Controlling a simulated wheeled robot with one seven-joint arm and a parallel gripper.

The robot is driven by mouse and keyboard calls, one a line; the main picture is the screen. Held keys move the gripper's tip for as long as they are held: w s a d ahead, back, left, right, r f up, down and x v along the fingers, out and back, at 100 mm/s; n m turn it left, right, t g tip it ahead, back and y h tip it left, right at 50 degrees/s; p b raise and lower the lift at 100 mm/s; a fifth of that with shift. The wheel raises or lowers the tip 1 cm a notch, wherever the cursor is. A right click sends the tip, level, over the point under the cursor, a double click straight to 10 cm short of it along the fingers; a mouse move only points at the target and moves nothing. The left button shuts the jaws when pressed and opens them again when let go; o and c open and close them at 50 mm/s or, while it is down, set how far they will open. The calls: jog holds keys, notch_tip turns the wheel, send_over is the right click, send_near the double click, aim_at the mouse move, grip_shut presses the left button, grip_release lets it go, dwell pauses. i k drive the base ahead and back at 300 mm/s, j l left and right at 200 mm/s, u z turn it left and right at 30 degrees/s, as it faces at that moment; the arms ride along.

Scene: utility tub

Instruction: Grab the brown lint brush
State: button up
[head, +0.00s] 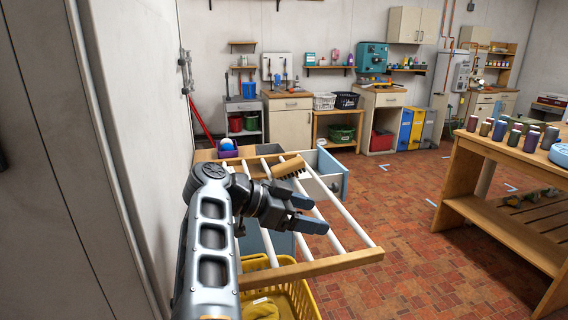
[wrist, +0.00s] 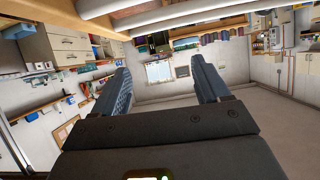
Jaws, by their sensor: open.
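The brown lint brush (head: 289,167), with dark bristles along its lower side, lies on the white bars of a wooden-framed drying rack (head: 318,268), toward its far end. My gripper (head: 317,214) is over the rack, nearer to me than the brush and apart from it. Its blue fingers are spread and point to the right in the head view. In the wrist view my gripper (wrist: 161,64) shows a wide, empty gap between the fingers. Rack bars cross the top of that view; I cannot make out the brush there.
A yellow basket (head: 312,296) stands under the near end of the rack. A wall runs close on the left. A wooden workbench (head: 478,170) with several spools stands at the right. Brick-patterned floor (head: 400,215) is open between rack and bench.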

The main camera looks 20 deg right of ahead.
aim_at(296, 164)
jog(key=i, duration=1.05)
